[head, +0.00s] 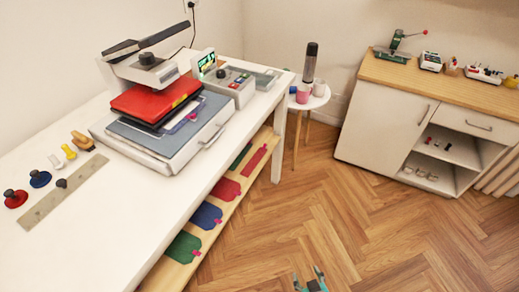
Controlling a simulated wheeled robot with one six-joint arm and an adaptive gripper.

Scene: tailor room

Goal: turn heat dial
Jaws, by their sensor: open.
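A heat press (165,150) with a red plate (150,98) stands on the white table. A black round knob (147,58) sits at its top under a dark handle. A grey control box (226,84) with a lit green display (207,62) and small coloured controls is beside it. I cannot tell for certain which control is the heat dial; markings are too small to read. My gripper (308,278) shows only at the bottom edge, over the floor, with its teal fingertips apart and empty. It is far from the press and touches nothing.
The white table (85,228) has small tools at its left end. Coloured pieces lie on a low shelf (170,268) below. A round side table (310,102) and a wood-topped cabinet (383,122) stand behind. The wood floor (330,210) between is clear.

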